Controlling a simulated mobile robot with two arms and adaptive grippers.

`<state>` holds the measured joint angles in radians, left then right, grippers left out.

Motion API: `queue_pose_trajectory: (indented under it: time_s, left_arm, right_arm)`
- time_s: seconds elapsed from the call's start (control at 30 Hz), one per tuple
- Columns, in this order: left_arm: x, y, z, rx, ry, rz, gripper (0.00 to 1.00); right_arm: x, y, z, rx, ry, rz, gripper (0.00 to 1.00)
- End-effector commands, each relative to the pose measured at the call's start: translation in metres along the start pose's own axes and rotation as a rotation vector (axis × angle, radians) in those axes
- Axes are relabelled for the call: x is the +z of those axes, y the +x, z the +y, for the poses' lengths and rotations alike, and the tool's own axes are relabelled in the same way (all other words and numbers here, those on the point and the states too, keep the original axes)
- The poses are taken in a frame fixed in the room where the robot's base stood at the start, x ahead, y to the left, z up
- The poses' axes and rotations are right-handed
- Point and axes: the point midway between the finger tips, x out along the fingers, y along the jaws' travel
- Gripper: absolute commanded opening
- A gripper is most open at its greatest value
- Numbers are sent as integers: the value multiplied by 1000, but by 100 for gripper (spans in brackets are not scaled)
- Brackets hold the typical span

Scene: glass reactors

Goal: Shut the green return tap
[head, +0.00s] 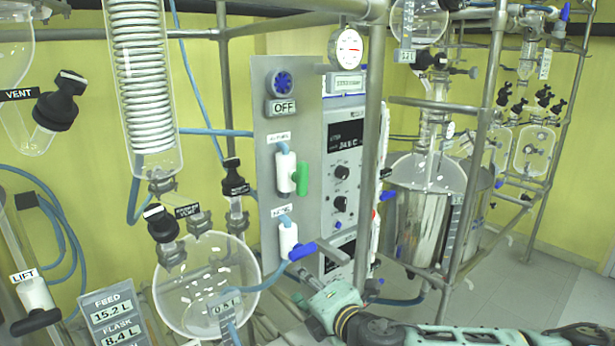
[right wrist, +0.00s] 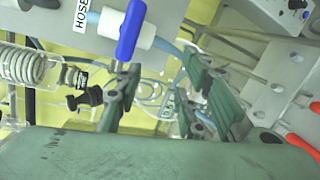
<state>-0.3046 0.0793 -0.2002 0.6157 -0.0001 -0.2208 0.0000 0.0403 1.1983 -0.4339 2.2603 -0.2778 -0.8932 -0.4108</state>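The green return tap (head: 301,178) is on the grey panel in the head view. Its green handle stands upright beside a white body (head: 286,172), under a small label. Below it is the hose tap (head: 288,240), white with a blue handle (head: 302,251) pointing right and slightly up. My right gripper (head: 309,301) is low in front of the panel, below both taps. In the right wrist view its green fingers (right wrist: 163,68) are apart with nothing held between them. The blue handle (right wrist: 131,30) shows close by one fingertip; I cannot tell if they touch. The green tap is not visible there. My left gripper is not in view.
A round flask (head: 200,285) and coiled glass condenser (head: 143,85) stand left of the panel. A steel upright (head: 370,150) runs just right of the taps. Blue hoses and a metal reactor vessel (head: 425,215) are around. Open space lies before the green tap.

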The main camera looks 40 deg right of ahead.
Motion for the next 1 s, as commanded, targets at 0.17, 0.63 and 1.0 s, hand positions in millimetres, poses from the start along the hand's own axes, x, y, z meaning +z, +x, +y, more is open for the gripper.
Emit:
queue_pose_trajectory:
  time_s: [0.17, 0.63, 1.0]
  left_arm:
    - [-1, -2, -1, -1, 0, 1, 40]
    - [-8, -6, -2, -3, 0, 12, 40]
    - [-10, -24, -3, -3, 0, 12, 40]
  right_arm:
    - [30, -13, 78, 156, -377, 11, 36]
    - [97, -75, 188, 293, -1193, -65, 36]
    - [98, -57, 200, 292, -1228, -65, 36]
